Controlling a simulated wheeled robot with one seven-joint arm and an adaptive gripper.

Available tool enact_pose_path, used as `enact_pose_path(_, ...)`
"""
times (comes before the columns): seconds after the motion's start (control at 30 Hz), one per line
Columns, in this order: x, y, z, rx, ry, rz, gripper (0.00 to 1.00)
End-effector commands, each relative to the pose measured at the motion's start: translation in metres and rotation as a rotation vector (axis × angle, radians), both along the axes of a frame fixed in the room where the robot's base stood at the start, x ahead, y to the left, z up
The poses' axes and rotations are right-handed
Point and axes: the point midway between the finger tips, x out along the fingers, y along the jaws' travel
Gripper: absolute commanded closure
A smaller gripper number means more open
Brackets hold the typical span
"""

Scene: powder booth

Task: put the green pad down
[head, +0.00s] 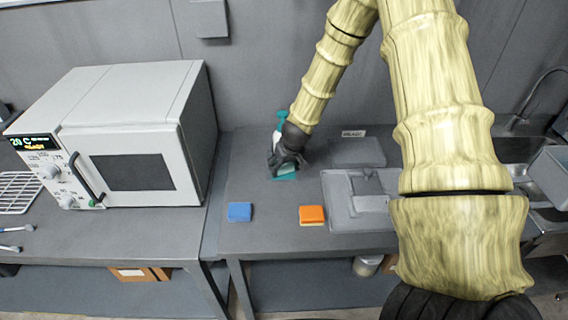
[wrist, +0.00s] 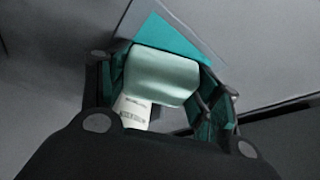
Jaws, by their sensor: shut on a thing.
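My gripper (head: 287,164) is shut on the green pad (head: 288,170), close over the grey bench. In the wrist view the pale green pad (wrist: 163,75) sits between the dark fingers. A flat teal patch (wrist: 178,38) shows just beyond the pad, and teal also shows below the gripper in the head view. I cannot tell whether the pad touches it. A white piece with printed marks (wrist: 133,111) lies beside the pad in the wrist view. The fingers hide part of the pad.
A blue pad (head: 239,211) and an orange pad (head: 312,215) lie near the bench's front edge. A teal-topped spray bottle (head: 281,122) stands behind my gripper. Grey trays (head: 340,212) are to the right, an oven (head: 125,135) to the left. Bench between the two pads is clear.

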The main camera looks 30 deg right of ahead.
Motion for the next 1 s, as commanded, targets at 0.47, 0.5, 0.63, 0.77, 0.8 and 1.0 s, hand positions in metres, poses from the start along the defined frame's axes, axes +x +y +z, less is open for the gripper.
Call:
enact_pose_path(0.47,0.000,0.000,-0.008,-0.001,0.000,0.002,0.62)
enact_pose_path(0.5,0.000,0.000,-0.009,-0.001,0.000,0.002,0.62)
enact_pose_path(0.63,-0.001,0.000,-0.013,0.000,0.001,0.000,0.62)
enact_pose_path(0.77,-0.001,0.000,-0.014,0.001,0.003,-0.001,0.62)
enact_pose_path(0.8,-0.002,0.000,-0.015,0.001,0.004,-0.001,0.31)
enact_pose_path(1.0,-0.002,0.000,-0.015,0.001,0.005,-0.001,0.15)
